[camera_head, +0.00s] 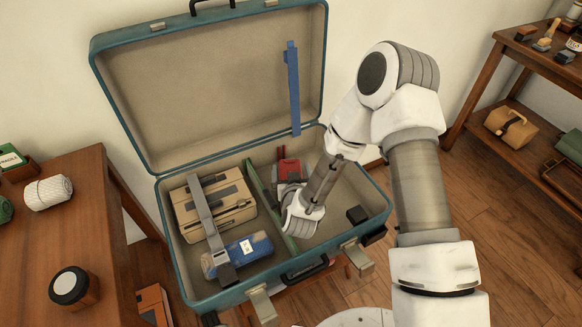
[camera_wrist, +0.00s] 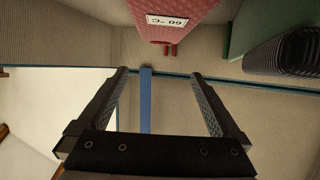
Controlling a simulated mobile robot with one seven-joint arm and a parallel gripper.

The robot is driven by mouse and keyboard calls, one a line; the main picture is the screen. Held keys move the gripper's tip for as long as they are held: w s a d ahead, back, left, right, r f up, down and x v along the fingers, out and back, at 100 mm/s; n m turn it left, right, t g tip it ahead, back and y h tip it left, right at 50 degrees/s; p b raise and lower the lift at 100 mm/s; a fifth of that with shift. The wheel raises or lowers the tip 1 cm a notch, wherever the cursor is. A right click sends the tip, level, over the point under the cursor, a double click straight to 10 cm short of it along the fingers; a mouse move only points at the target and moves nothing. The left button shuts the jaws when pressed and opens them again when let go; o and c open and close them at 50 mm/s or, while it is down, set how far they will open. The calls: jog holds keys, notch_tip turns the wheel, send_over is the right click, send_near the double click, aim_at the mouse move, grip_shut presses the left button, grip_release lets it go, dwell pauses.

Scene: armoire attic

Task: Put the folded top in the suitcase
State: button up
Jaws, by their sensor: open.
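The open teal suitcase (camera_head: 178,262) lies with its lid raised against the wall. A red, textured piece (camera_head: 289,168), which appears to be the folded top, lies inside it near the back, right of the green divider (camera_head: 262,190). In the wrist view the red piece (camera_wrist: 178,12) has a white "60 °C" label and two short red ends. My gripper (camera_wrist: 160,75) is open, with nothing between its fingers. It is inside the suitcase's right part, close to the red piece; I cannot tell whether they touch. In the head view my wrist and arm partly hide this area.
Left of the divider are a beige strapped bundle (camera_head: 232,200) and a blue labelled pack (camera_head: 240,253). A blue strap (camera_head: 293,90) hangs from the lid. A table (camera_head: 85,215) stands left and a shelf (camera_head: 480,88) right.

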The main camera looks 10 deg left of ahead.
jog(key=p+v, duration=0.1)
jog(key=v, duration=0.5)
jog(key=shift+s, duration=0.1)
jog(key=w+d+r+g, duration=0.1)
jog(key=d+r+g, duration=0.1)
jog(key=d+r, duration=0.5)
jog(key=w+d+r+g, duration=0.1)
jog(key=d+r+g, duration=0.1)
jog(key=r, duration=1)
jog(key=s+d+r+m+g+h, duration=0.1)
jog(key=s+d+r, duration=0.4)
jog(key=s, duration=0.5)
jog(key=s+d+r+m+g+h, duration=0.1)
jog(key=s+d+r+g+h, duration=0.1)
jog(key=s+d+r, duration=0.4)
jog(key=s+d, duration=0.2)
jog(key=s, duration=0.3)
jog(key=shift+d+r+m, duration=0.3)
jog(key=shift+d+m, duration=0.05)
jog(key=shift+m, duration=0.05)
notch_tip(320, 180, up, 21)
jog(key=p, duration=2.1)
